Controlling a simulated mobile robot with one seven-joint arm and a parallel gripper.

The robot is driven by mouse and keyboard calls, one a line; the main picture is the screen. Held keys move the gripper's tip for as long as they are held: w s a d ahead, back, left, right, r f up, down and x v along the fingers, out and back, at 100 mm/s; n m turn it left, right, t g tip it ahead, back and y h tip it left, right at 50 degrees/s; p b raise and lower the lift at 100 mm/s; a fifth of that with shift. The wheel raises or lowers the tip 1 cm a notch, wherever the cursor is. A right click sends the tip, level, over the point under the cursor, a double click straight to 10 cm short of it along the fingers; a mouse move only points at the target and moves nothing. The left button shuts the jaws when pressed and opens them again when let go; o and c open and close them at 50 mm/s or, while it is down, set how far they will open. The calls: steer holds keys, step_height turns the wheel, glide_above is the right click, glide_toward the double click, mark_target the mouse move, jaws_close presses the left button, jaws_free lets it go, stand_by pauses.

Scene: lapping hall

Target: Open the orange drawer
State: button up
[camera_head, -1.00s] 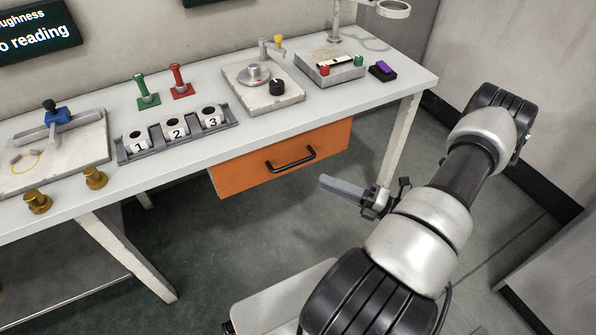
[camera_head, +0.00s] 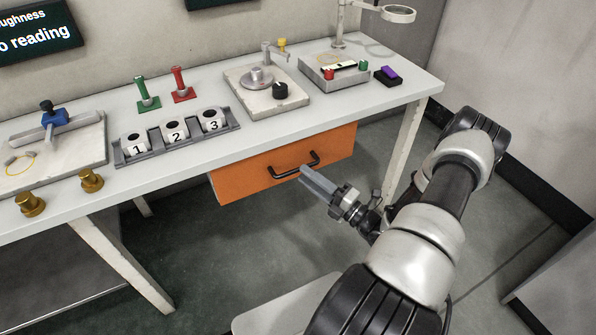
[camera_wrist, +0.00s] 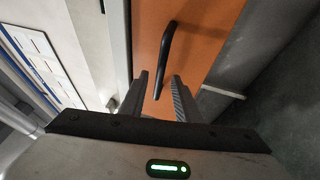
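The orange drawer (camera_head: 244,176) is under the right half of the bench top and looks closed. Its black bar handle (camera_head: 296,166) is on the drawer front. In the wrist view the drawer front (camera_wrist: 205,30) fills the top middle, and the handle (camera_wrist: 165,55) runs down towards the gap between my fingers. My gripper (camera_wrist: 165,82) is open, with one finger on each side of the handle's lower end. I cannot tell whether the fingers touch the handle.
The bench top (camera_head: 200,160) overhangs the drawer, with a white leg (camera_head: 404,150) to its right. On top stand a rack (camera_head: 180,142) of numbered cups, a plate (camera_head: 262,100) with a dial and a small box (camera_head: 335,75). The floor below is clear.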

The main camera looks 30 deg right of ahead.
steer(key=shift+x, duration=2.05)
jaws_close()
